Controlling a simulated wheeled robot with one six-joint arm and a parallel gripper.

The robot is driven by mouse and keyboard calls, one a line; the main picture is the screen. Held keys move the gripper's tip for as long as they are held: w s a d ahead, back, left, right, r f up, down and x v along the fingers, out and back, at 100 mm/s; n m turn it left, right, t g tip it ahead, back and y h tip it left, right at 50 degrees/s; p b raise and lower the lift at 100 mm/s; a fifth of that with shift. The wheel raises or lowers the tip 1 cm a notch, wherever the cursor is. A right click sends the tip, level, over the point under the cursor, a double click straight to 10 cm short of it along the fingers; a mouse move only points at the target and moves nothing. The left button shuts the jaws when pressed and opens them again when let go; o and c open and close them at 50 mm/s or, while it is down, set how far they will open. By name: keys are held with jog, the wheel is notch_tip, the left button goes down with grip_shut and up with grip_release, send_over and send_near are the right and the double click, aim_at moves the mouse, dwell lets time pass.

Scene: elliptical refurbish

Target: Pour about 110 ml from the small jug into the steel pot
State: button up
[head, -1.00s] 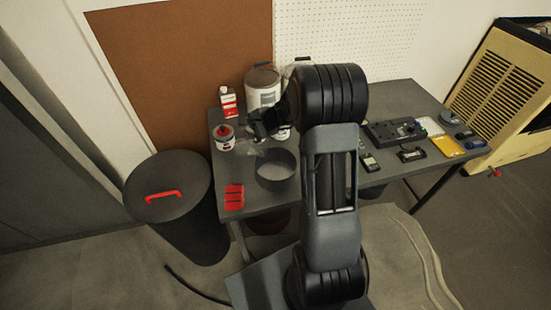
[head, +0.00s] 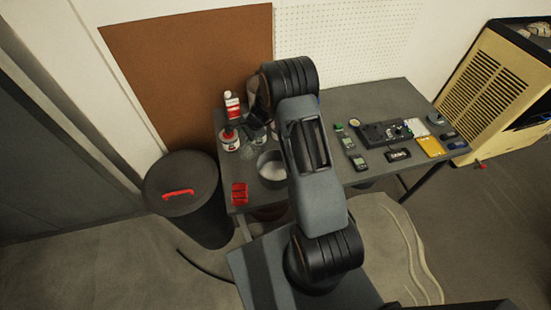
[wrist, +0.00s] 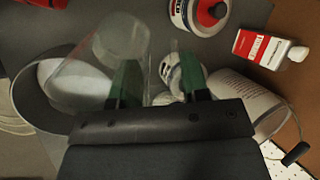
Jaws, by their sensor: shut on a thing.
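The small jug (wrist: 90,72) is clear and see-through. In the wrist view it lies across the near side of the steel pot (wrist: 22,88), overlapping its rim; how far it is tilted is hard to tell. My gripper (wrist: 160,85) has green fingertips and is shut on the jug; the exact grip is hard to see. In the head view the jug (head: 256,134) shows faintly below my gripper (head: 258,116), left of and behind the pot (head: 263,172). The pot stands on the table, partly hidden by my arm, with a pale surface inside it. The liquid level cannot be read.
A large labelled container (wrist: 240,100) stands close to my gripper. Red blocks (head: 239,193) lie at the front left. Electronics (head: 385,134) cover the right.

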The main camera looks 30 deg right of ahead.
aim_at(249, 146)
jog(key=shift+w+a+r+p, duration=0.15)
jog(key=shift+r+p, duration=0.05)
jog(key=shift+p, duration=0.4)
jog(key=f, duration=0.2)
jog(key=w+a+f+g+h, duration=0.1)
jog(key=shift+f, duration=0.15)
jog(key=f+g+b, duration=0.1)
jog(key=f, duration=0.1)
jog(key=w+a+f+g+h+b, duration=0.1)
jog(key=f, duration=0.1)
jog(key=w+f+g+h+b, duration=0.1)
jog(key=f+b, duration=0.1)
jog(key=shift+w+a, duration=0.15)
jog(key=shift+a, duration=0.25)
jog(key=shift+w+a+f+h+b, duration=0.1)
jog(key=shift+h+b, duration=0.3)
